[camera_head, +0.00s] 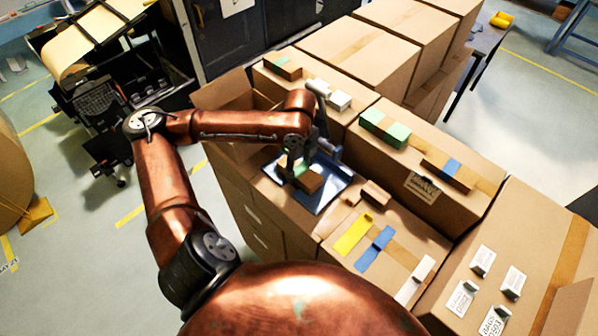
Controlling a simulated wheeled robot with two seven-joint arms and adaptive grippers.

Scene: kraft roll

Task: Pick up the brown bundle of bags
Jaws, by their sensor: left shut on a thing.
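My left gripper (292,172) reaches down over a blue tray (330,188) on top of the cardboard boxes. It is shut on a small brown bundle (311,182), which shows just beside the fingers, with a bit of green next to it. The fingers and wrist hide part of the bundle, and I cannot tell whether it touches the tray. My right gripper is not in view.
Closed cardboard boxes (350,55) stand behind and to the right. Green packs (385,128), a yellow strip (352,235), a blue strip (375,249) and white label cards (482,260) lie on nearby box tops. An open box (222,92) stands behind my forearm.

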